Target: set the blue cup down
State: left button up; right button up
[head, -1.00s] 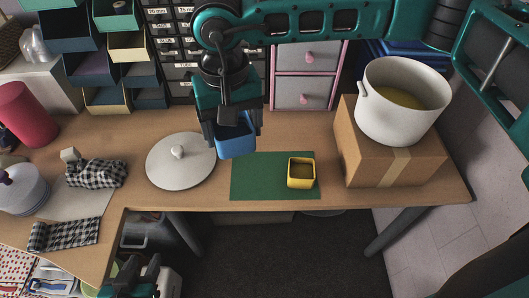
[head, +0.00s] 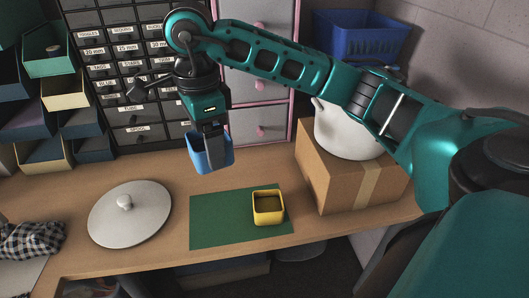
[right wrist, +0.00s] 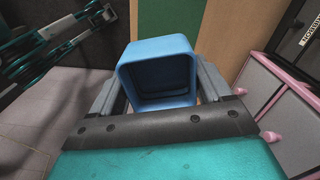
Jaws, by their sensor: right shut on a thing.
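The blue cup (head: 210,155) is in my right gripper (head: 212,138), in the air above the wooden table, behind the green mat. In the right wrist view the cup (right wrist: 160,55) sits between the two fingers, its open mouth facing the camera and looking empty. My right gripper is shut on it. The green mat (head: 215,225) lies flat on the table with its left part bare. A yellow cup (head: 268,212) stands on its right part. What seems to be my left gripper (right wrist: 102,13) is at the upper left of the right wrist view; its jaws are unclear.
A white round lid (head: 130,220) lies left of the mat. A cardboard box (head: 330,185) with a white pot (head: 345,135) on it stands to the right. Dark drawers (head: 125,95) and pink-framed drawers (head: 255,90) stand behind. Bare table (head: 165,180) lies behind the mat.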

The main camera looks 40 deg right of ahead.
jog(key=m, duration=0.1)
jog(key=d, duration=0.1)
jog(key=d+m, duration=0.1)
jog(key=shift+s+d+f+m+b, duration=0.25)
jog(key=shift+f+m+b, duration=0.05)
jog(key=shift+f+b, duration=0.1)
jog(key=shift+d, duration=0.25)
jog(key=shift+m, duration=0.3)
notch_tip(320, 180, down, 15)
jog(key=b, duration=0.3)
jog(key=shift+r+b, duration=0.15)
jog(key=shift+b, duration=0.15)
jog(key=shift+f+b, duration=0.4)
jog(key=shift+f, duration=2.1)
jog(key=shift+f, duration=0.2)
jog(key=o, duration=1)
jog(key=shift+c, duration=0.2)
jog(key=shift+r, duration=0.15)
